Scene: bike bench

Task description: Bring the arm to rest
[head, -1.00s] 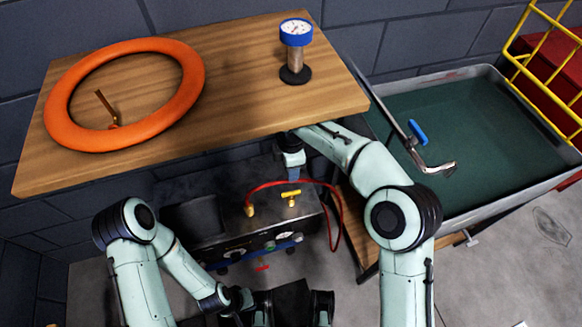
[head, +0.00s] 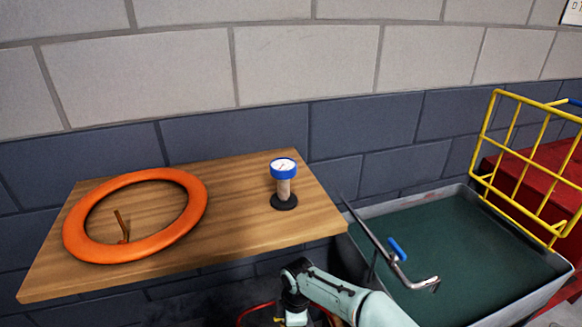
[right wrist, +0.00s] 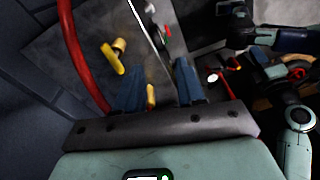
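My right arm (head: 345,297) shows at the bottom of the head view, bent at the front edge of the wooden bench top, its wrist hanging down in front of it. In the right wrist view my right gripper (right wrist: 160,85) has its two blue fingers apart, with nothing held between them. Below the fingers is a dark machine with a yellow tap handle (right wrist: 112,60) and a red hose (right wrist: 78,55). The hose also shows at the bottom of the head view. My left gripper cannot be made out in either view.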

